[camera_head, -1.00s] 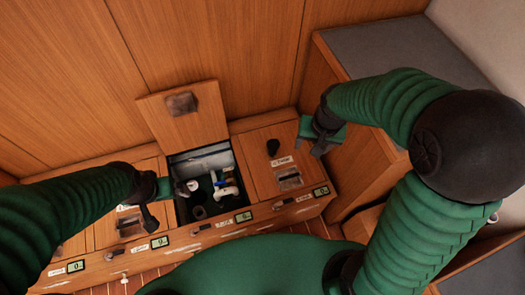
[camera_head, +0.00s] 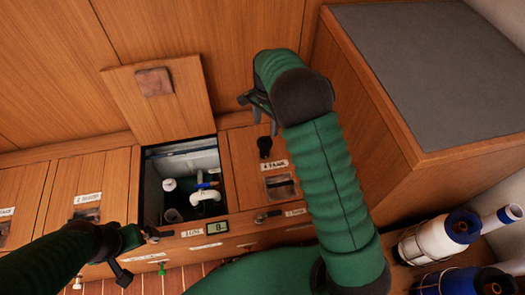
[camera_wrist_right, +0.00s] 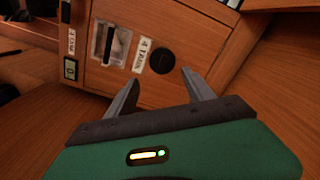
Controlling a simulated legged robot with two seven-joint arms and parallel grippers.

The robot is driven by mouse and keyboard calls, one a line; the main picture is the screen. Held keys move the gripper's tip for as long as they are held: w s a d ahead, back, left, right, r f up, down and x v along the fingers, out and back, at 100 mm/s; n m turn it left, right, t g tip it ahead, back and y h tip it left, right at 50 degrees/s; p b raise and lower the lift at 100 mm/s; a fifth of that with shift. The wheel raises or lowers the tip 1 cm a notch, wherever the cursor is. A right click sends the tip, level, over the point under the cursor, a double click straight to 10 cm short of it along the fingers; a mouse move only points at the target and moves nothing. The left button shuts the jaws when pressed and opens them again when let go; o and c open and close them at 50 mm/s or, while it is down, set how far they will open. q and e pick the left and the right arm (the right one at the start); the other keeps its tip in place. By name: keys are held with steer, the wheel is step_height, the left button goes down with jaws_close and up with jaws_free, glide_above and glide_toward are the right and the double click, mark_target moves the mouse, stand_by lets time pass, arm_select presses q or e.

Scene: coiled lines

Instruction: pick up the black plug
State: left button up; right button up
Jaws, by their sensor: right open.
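The black plug (camera_head: 265,147) stands on the wooden locker top beside the open hatch, just behind a white label. In the right wrist view the plug (camera_wrist_right: 162,61) is a round black shape just beyond the fingertips. My right gripper (camera_head: 257,112) is open and empty, close to the plug on its far side in the head view. In the right wrist view its two fingers (camera_wrist_right: 160,77) are spread, with the plug lined up between them but apart from them. My left gripper (camera_head: 137,255) is low at the left, its fingers spread and empty.
An open hatch (camera_head: 147,205) holds white pipe fittings, with its wooden lid (camera_head: 165,108) leaning on the back wall. A grey-topped cabinet (camera_head: 430,75) rises at the right. White and blue bottles (camera_head: 440,240) lie at the lower right.

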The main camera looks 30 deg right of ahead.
mark_target(265, 138)
step_height(265, 138, down, 7)
steer(key=shift+d+r+b, duration=0.1)
steer(key=shift+d+b, duration=0.05)
steer(key=shift+b, duration=0.9)
steer(key=f+b, duration=0.2)
steer(key=f, duration=0.1)
steer(key=f+b, duration=0.1)
steer(key=f, duration=0.1)
steer(key=shift+w+a, duration=0.25)
steer(key=shift+r, duration=0.1)
steer(key=shift+c, duration=0.4)
jaws_close()
steer(key=shift+r, duration=0.1)
